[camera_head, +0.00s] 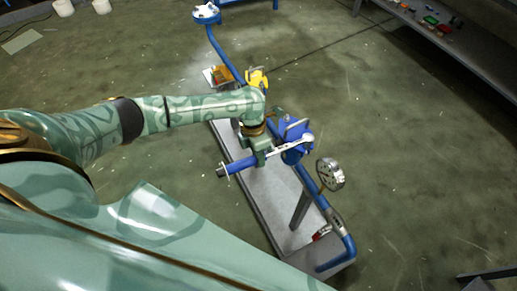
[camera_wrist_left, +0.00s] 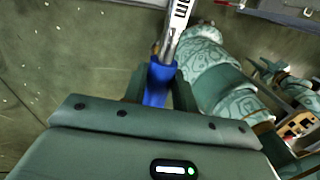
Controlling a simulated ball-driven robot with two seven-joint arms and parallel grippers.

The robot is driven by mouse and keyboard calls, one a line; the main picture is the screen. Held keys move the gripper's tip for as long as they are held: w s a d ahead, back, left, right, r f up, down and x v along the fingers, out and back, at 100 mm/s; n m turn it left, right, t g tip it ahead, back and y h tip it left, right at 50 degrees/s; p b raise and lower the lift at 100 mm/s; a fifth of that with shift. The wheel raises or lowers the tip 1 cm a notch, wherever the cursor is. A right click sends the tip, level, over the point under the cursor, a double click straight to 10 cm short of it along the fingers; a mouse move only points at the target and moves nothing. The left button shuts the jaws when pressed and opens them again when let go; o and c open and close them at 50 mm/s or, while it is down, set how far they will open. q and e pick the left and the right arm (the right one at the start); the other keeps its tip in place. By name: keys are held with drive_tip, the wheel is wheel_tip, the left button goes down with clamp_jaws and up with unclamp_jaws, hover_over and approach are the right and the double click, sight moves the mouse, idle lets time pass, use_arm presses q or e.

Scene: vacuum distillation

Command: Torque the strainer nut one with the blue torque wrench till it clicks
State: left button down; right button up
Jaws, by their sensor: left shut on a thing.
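The blue torque wrench (camera_head: 240,164) has a blue grip and a silver shaft. My left gripper (camera_head: 261,155) is shut on its blue grip above the metal skid. The silver shaft reaches right to the blue strainer (camera_head: 293,155), and its head lies over the strainer's top. I cannot tell whether the head is seated on strainer nut one, which is not distinct here. In the left wrist view the blue grip (camera_wrist_left: 158,85) sits between the fingers, with the silver shaft running up out of the picture.
The grey skid (camera_head: 262,190) carries blue piping (camera_head: 313,190), a round gauge (camera_head: 331,174) and a red-handled valve (camera_head: 322,233). A yellow part (camera_head: 257,78) stands behind my left wrist. A shelf (camera_head: 455,45) with small items is at the upper right.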

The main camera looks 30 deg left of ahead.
use_arm(q)
drive_tip(key=shift+w+a+m+b, duration=0.9)
drive_tip(key=shift+w+a+b, duration=0.05)
drive_tip(key=shift+b, duration=0.1)
drive_tip(key=shift+s+d+r+n+p, duration=0.2)
drive_tip(key=shift+s+d+n+p, duration=0.45)
drive_tip(key=shift+p, duration=0.25)
drive_tip(key=shift+s+d+f+n, duration=0.1)
drive_tip(key=shift+s+d+n, duration=0.15)
drive_tip(key=shift+d, duration=0.1)
drive_tip(key=shift+s+d+n+p, duration=0.5)
drive_tip(key=shift+d+p, duration=0.2)
drive_tip(key=shift+p, duration=0.3)
drive_tip(key=shift+s+d+f+n, duration=0.15)
drive_tip(key=shift+s+d+n, duration=0.05)
drive_tip(key=shift+d+n, duration=0.15)
